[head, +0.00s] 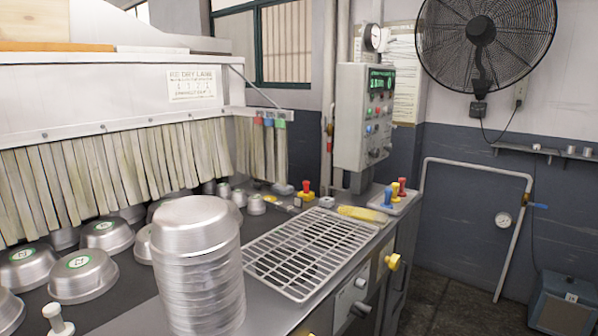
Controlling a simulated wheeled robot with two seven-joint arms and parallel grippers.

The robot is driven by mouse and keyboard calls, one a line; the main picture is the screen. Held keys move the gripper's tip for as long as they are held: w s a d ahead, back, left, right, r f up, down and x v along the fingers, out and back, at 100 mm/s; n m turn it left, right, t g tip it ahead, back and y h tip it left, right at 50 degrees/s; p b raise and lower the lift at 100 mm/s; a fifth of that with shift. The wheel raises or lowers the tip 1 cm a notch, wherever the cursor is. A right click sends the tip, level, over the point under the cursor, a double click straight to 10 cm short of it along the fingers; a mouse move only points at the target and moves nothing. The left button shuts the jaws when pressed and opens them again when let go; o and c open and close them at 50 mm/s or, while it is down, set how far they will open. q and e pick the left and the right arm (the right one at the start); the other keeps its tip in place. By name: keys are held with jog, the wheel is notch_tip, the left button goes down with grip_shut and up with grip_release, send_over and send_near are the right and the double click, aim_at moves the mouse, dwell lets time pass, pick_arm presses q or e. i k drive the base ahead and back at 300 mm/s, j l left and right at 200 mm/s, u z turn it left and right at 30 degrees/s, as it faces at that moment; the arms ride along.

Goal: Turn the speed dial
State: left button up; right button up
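A grey control box (364,118) stands on a post at the back right of the machine. It has a green-lit display (381,82), several coloured buttons (376,129) and dark round knobs (374,153) along its bottom. More round knobs (361,283) sit on the machine's front panel, with a yellow knob (392,261) to their right. I cannot read the labels, so I cannot tell which one is the speed dial. Neither of my grippers is in the head view.
A tall stack of metal pans (197,262) stands at the front, left of a wire rack (308,252). Several upturned pans (82,275) lie on the dark surface at the left, by a strip curtain (100,180). Floor at right is partly clear.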

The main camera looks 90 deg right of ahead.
aim_at(375, 152)
jog(key=z, duration=0.45)
jog(key=i+l+z, duration=0.1)
jog(key=z, duration=0.75)
jog(key=i+z, duration=0.1)
jog(key=z, duration=0.3)
jog(key=l, duration=0.05)
